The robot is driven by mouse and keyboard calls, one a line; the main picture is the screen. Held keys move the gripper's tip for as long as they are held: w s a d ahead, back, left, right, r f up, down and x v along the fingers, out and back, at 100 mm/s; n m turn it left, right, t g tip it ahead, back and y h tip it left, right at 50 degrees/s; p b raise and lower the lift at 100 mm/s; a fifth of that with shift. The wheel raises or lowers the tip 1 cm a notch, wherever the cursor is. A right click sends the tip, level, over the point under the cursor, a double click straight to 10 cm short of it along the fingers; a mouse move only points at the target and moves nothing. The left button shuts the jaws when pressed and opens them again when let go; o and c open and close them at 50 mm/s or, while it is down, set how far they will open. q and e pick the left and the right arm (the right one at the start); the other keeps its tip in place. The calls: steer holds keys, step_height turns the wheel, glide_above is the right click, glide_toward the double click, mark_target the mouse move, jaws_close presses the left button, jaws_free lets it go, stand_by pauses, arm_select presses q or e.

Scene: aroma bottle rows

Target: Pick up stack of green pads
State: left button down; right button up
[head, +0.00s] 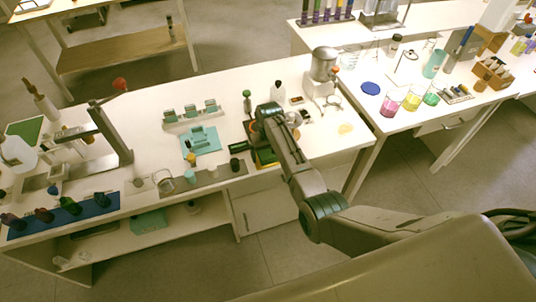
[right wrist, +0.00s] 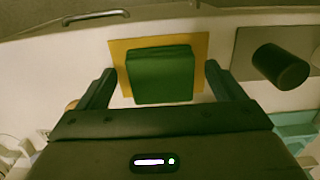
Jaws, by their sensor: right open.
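The stack of green pads (right wrist: 161,76) lies on a yellow-orange sheet (right wrist: 118,52) in the right wrist view. In the head view the pads (head: 266,157) show only partly, behind my right arm. My right gripper (right wrist: 158,82) is open and empty, with one finger on each side of the stack and a visible gap on both sides. In the head view the gripper (head: 256,142) is over the front right part of the white bench. I cannot tell its exact height above the pads. My left gripper is not in view.
A teal tray (head: 201,139) is further left. A white bottle (head: 278,91) and a mixer-like device (head: 322,72) stand behind the arm.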

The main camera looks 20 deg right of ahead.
mark_target(269, 156)
steer(key=shift+c, duration=0.4)
steer(key=c, duration=1)
steer(key=shift+r, duration=0.15)
steer(key=shift+r+b, duration=0.35)
steer(key=shift+r, duration=0.2)
steer(key=shift+s+r+b, duration=0.2)
steer(key=shift+s+r, duration=0.05)
steer(key=shift+r, duration=0.25)
steer(key=shift+s+r+b, duration=0.2)
steer(key=shift+s+r, duration=0.05)
steer(key=shift+r, duration=0.25)
steer(key=s+a+r+b, duration=0.1)
steer(key=s+b, duration=0.1)
steer(key=s, duration=1.3)
steer(key=shift+r, duration=0.35)
steer(key=shift+o, duration=0.6)
